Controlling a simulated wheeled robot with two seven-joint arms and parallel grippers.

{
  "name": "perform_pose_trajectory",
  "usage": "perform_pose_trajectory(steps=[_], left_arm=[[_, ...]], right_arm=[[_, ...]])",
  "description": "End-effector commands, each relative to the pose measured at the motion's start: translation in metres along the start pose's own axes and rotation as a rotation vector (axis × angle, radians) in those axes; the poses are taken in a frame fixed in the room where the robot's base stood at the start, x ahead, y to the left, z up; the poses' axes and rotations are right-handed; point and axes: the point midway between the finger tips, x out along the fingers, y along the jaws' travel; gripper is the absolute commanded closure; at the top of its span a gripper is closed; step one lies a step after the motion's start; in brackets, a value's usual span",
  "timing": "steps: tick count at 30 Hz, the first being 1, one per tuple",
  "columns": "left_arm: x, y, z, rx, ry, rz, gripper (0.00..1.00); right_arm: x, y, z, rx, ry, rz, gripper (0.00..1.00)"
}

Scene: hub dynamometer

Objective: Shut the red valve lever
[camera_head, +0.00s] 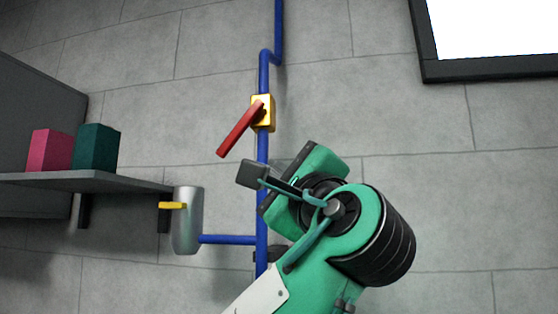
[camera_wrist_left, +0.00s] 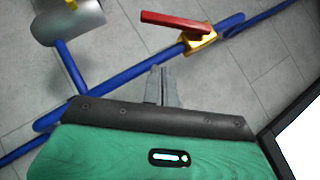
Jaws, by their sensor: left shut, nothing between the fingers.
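The red valve lever (camera_head: 240,128) is mounted on a yellow valve body (camera_head: 263,113) on the blue vertical pipe. It slants down and to the left, at an angle to the pipe. In the left wrist view the red lever (camera_wrist_left: 175,21) lies beyond the fingertips, with the yellow valve (camera_wrist_left: 199,40) at its right end. My left gripper (camera_head: 250,174) is below the lever, apart from it. In the left wrist view its fingers (camera_wrist_left: 161,72) are together with nothing between them. My right gripper is not in view.
The blue pipe (camera_head: 263,72) runs up the grey wall. A grey cylinder (camera_head: 187,222) with a yellow handle (camera_head: 171,205) joins it at lower left. A shelf (camera_head: 92,181) holds a pink box (camera_head: 50,150) and a teal box (camera_head: 96,148). A black-framed panel (camera_head: 490,35) is at upper right.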

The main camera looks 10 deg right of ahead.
Motion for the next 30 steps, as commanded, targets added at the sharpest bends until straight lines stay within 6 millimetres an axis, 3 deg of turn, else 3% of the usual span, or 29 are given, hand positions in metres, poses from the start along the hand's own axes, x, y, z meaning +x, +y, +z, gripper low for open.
perform_pose_trajectory(steps=[1, 10, 18, 30], left_arm=[[0.014, -0.004, 0.003, 0.003, -0.001, 0.003, 1.00], [0.068, -0.003, 0.002, 0.003, 0.000, 0.003, 1.00], [0.086, -0.002, 0.024, 0.000, 0.001, 0.001, 1.00], [0.090, 0.001, 0.028, 0.001, 0.001, 0.001, 1.00]], right_arm=[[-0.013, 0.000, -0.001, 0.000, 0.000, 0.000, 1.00], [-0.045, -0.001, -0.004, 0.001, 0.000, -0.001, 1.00], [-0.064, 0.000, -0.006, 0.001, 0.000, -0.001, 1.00], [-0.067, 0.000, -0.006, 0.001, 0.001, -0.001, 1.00]])
